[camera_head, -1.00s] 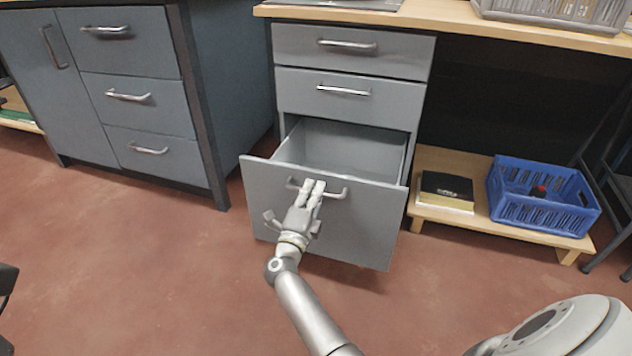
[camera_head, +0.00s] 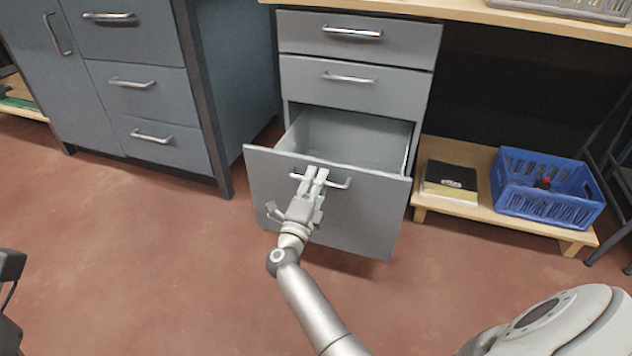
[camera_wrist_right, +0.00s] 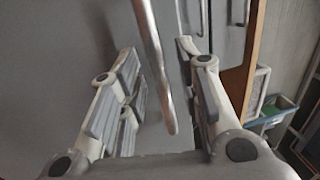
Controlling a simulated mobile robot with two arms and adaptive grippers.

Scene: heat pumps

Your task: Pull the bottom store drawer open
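The bottom drawer (camera_head: 360,222) of the grey drawer unit stands well pulled out, and its empty-looking inside shows from above. Its bar handle (camera_head: 340,185) is on the upper part of its front and also shows in the right wrist view (camera_wrist_right: 154,50). My right gripper (camera_head: 315,174) is at the handle. In the right wrist view its fingers (camera_wrist_right: 160,85) are apart, with the handle bar between them and gaps visible beside the bar.
Two shut drawers (camera_head: 353,89) sit above. A blue-grey cabinet (camera_head: 150,95) stands at left. A low wooden shelf (camera_head: 475,212) at right bears a black-and-yellow box (camera_head: 450,182) and a blue crate (camera_head: 545,205). Red floor (camera_head: 180,270) is free in front.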

